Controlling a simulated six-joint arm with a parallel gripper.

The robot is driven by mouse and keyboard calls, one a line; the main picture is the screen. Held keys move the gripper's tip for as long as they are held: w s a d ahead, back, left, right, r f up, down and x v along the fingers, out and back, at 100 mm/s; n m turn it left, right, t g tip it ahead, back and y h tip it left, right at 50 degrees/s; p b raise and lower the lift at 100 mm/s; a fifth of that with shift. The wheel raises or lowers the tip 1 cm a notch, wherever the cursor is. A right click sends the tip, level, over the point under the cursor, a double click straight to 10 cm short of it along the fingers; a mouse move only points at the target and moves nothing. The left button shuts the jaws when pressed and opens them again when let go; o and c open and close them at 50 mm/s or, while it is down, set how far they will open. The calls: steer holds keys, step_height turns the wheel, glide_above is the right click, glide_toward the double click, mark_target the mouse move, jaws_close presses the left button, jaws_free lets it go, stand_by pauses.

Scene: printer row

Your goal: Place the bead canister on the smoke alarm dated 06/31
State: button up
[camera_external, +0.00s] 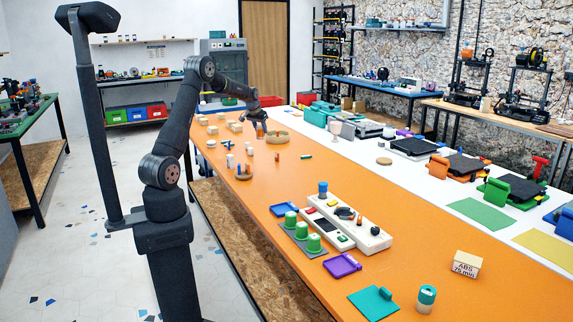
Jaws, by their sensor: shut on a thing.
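My gripper (260,120) is at the far left part of the orange table. It is shut on a small amber canister (260,131), which looks like the bead canister. The canister is small in view, and I cannot tell whether its base touches the table. A round tan tray-like thing (278,137) lies just right of it. Several small pale pieces, including a white one (230,160), stand nearer on the table. I cannot make out which is a smoke alarm, and no 06/31 date is readable.
The orange table (420,262) has a clear stretch in its middle. Nearer stand a white power-strip-like unit (365,236), green-capped pieces (313,243), a purple tray (342,265), an "ABS 75 mm" box (467,264) and a teal-lidded jar (426,299). Printers line the right side.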

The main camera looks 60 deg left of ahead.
steer(key=s+a+r+n+g+y, duration=0.1)
steer(key=s+a+n, duration=0.1)
steer(key=a, duration=0.5)
steer(key=s+a+n+y, duration=0.1)
steer(key=s+a+n, duration=0.15)
steer(key=a, duration=0.55)
steer(key=n+g, duration=0.2)
steer(key=n, duration=0.3)
glide_above(211, 144)
steer(key=a, duration=0.3)
step_height(211, 144, down, 6)
steer(key=shift+w+d+f, duration=0.1)
steer(key=shift+w+f, duration=0.15)
steer(key=shift+f, duration=0.75)
steer(key=shift+w+f, duration=0.2)
steer(key=shift+f, duration=0.75)
steer(key=shift+f, duration=0.15)
steer(key=o, duration=1)
